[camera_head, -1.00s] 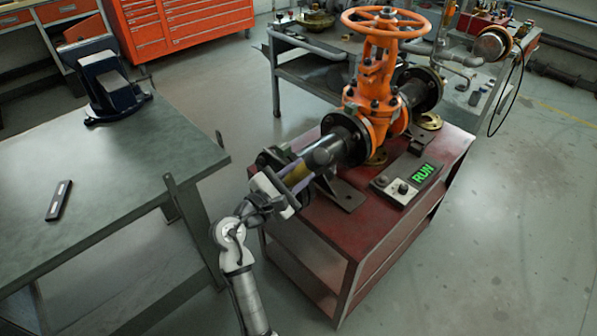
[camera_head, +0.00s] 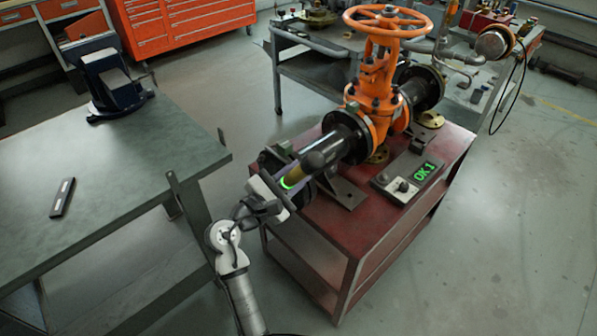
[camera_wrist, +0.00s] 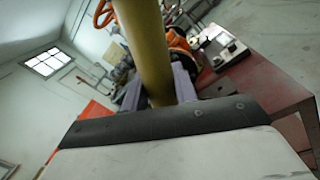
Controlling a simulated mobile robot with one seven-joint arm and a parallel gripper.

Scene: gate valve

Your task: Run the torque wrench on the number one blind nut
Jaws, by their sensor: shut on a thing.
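The torque wrench (camera_head: 298,174) has an olive-yellow body with a dark rounded end and a lit green ring. My gripper (camera_head: 284,188) is shut on it at the near end of the valve pipe. In the wrist view the wrench's yellow shaft (camera_wrist: 145,50) stands between the purple-grey fingers of my gripper (camera_wrist: 160,88). The dark flange (camera_head: 270,162) at the pipe's near end is partly covered by the wrench and gripper. The number one blind nut and the wrench's contact with it are hidden. The display (camera_head: 425,172) on the cart reads "OK 1" in green.
The orange gate valve (camera_head: 375,95) with its handwheel stands on the red cart (camera_head: 352,245). A control box with knobs (camera_head: 402,188) sits on the cart's right. A green workbench (camera_head: 120,180) with a vise (camera_head: 115,85) is at left. Floor at right is clear.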

